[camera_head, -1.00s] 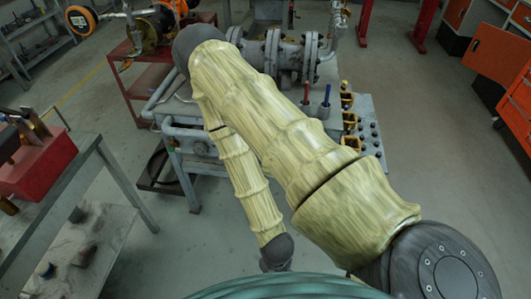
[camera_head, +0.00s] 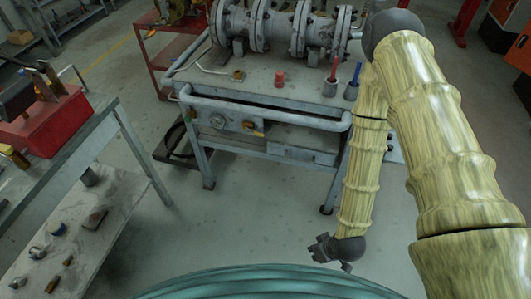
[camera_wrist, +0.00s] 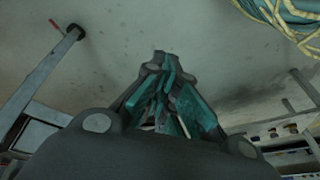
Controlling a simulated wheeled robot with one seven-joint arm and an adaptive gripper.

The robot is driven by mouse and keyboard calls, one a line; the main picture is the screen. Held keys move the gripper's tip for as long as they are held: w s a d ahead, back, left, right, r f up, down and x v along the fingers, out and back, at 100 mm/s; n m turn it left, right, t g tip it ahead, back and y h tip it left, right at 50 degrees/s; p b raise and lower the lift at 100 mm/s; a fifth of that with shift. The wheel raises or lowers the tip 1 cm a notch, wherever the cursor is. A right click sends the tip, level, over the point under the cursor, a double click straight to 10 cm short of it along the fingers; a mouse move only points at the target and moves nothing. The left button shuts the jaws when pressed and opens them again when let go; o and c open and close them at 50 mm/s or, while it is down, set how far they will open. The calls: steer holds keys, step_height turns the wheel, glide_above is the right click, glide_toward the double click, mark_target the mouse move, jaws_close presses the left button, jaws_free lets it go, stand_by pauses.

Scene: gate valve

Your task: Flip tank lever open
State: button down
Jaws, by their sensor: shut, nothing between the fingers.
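No part that I can surely name as the tank lever shows. A grey flanged valve and pipe assembly (camera_head: 285,25) lies on top of a grey metal workbench (camera_head: 290,92) in the head view. My gripper (camera_head: 330,249) hangs low in front of the bench, over open floor, apart from the assembly; it is small and dark there. In the wrist view my gripper (camera_wrist: 165,85) shows teal-padded fingers drawn together, with nothing held, above the bare floor. My arm covers the right end of the bench.
A grey table (camera_head: 100,140) with a red toolbox (camera_head: 48,122) stands at left, small parts on its lower shelf (camera_head: 85,235). A red cart (camera_head: 150,58) stands behind. Red and blue upright items stand on the bench.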

steer(key=w+a+f+n+t+y+b, duration=0.1)
steer(key=w+a+f+n+t+b, duration=0.15)
steer(key=w, duration=0.25)
steer(key=w+a+f+n+t+y+b, duration=0.1)
steer(key=w+a+f+n+b, duration=0.15)
steer(key=w, duration=0.25)
steer(key=n+t+y+b, duration=0.5)
steer(key=n+y+b, duration=1)
steer(key=n+b, duration=1.2)
glide_toward(254, 132)
steer(key=s+a+f, duration=0.2)
steer(key=a, duration=0.6)
steer(key=shift+m, duration=0.4)
steer(key=w+d+r+b, duration=0.1)
steer(key=w+d, duration=0.1)
steer(key=shift+w+d+r+b, duration=0.1)
steer(key=shift+w+r+b, duration=0.3)
